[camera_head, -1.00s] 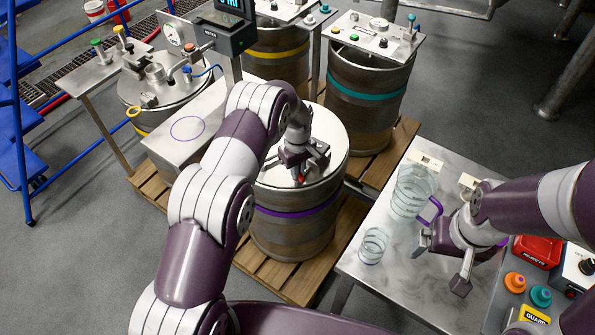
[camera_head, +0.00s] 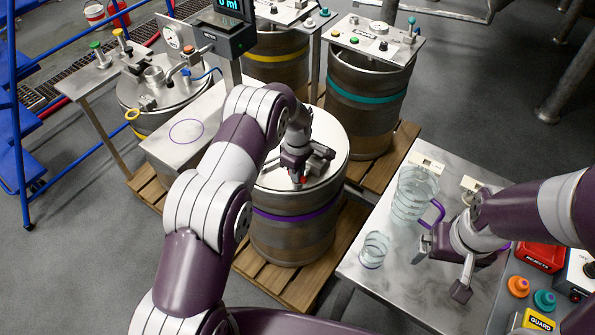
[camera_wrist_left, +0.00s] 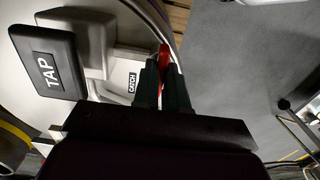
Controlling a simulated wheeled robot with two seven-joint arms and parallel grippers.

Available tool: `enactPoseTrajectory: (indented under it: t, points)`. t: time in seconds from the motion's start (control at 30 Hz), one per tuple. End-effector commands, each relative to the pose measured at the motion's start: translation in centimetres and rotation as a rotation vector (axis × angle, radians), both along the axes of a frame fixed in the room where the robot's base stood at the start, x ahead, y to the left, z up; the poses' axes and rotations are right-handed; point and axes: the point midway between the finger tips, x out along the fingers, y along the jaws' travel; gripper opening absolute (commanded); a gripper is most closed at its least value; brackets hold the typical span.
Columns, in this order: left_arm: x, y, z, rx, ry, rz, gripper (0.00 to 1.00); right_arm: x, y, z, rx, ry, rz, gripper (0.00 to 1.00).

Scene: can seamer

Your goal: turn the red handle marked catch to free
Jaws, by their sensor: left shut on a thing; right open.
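The red handle (camera_wrist_left: 164,56) shows as a narrow red strip between my left gripper's dark fingers in the left wrist view, beside the CATCH label (camera_wrist_left: 131,83). My left gripper (camera_wrist_left: 163,80) is shut on this handle, and the fingers hide most of it. In the head view, my left gripper (camera_head: 297,178) is on the lid of the purple-banded keg (camera_head: 292,228), with a little red showing at its fingertips. The handle's exact angle cannot be told. My right gripper (camera_head: 443,267) is open and empty over the steel table.
A dark TAP paddle (camera_wrist_left: 48,66) sits beside the catch. More kegs (camera_head: 366,105) stand behind. A blue ladder frame (camera_head: 15,130) is at left.

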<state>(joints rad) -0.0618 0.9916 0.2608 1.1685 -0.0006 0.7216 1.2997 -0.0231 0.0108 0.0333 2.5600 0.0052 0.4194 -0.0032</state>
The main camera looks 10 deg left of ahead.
Motion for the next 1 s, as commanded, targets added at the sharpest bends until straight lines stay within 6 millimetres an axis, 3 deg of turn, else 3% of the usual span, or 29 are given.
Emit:
enactPoseTrajectory:
  t: [0.2, 0.3, 0.63, 0.77, 1.0]
  points:
    - [0.3, 0.1, 0.3, 0.000, -0.010, 0.003, 0.00, 0.0, 0.0, 0.0, 0.000, 0.000, 0.000, 0.97]
    - [0.3, 0.1, 0.3, 0.000, -0.009, 0.003, 0.37, 0.0, 0.0, 0.0, 0.000, 0.000, 0.000, 0.97]
    - [0.2, 0.0, 0.5, 0.000, -0.004, 0.001, 0.37, 0.0, 0.0, 0.0, 0.000, 0.000, 0.000, 0.97]
    - [0.2, 0.0, 2.7, 0.000, -0.007, 0.001, 0.37, 0.0, 0.0, -0.3, 0.000, 0.000, 0.000, 0.97]
    - [0.2, 0.1, 9.2, -0.001, -0.009, 0.002, 0.37, 0.0, 0.0, -0.9, 0.000, 0.000, 0.000, 0.97]
